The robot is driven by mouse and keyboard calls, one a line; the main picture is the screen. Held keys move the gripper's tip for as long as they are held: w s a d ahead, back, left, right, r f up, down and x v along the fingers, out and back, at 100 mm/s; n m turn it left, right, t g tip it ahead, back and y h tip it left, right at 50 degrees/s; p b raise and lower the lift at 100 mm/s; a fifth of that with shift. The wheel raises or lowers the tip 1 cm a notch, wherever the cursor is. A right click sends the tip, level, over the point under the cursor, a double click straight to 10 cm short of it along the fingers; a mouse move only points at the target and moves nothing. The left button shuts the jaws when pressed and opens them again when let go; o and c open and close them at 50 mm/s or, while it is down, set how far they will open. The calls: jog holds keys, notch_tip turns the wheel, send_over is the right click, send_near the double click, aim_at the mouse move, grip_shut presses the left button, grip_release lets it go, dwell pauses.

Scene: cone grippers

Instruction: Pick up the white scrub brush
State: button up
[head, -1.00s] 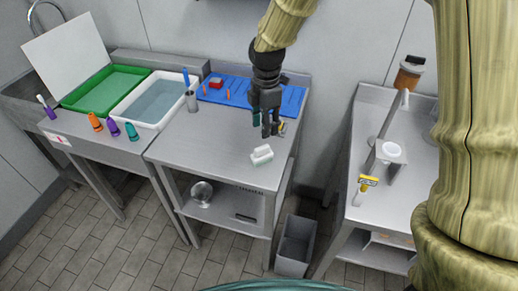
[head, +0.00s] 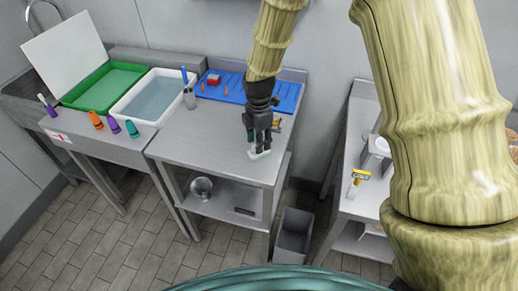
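The white scrub brush (head: 256,156) lies on the front right part of the steel table (head: 205,150) in the head view. My gripper (head: 260,147) points down right at the brush, and its dark fingers cover much of it. The fingers look spread around the brush's upper part, but at this size I cannot tell whether they touch or grip it.
A white water tub (head: 152,99) and green tray (head: 103,86) are further left. A grey bin (head: 293,236) stands below.

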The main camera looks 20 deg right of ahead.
jog(key=shift+f, duration=1)
grip_shut()
jog(key=shift+r, duration=0.1)
jog(key=shift+r+b, duration=0.3)
jog(key=shift+r, duration=0.4)
jog(key=shift+r+b, duration=0.45)
jog(key=shift+r, duration=0.45)
jog(key=s+a+r+b, duration=0.1)
jog(key=s+b, duration=0.1)
jog(key=s, duration=0.6)
jog(key=s+a+b, duration=0.2)
jog(key=s, duration=0.6)
jog(key=shift+r, duration=0.35)
jog(key=shift+w, duration=0.1)
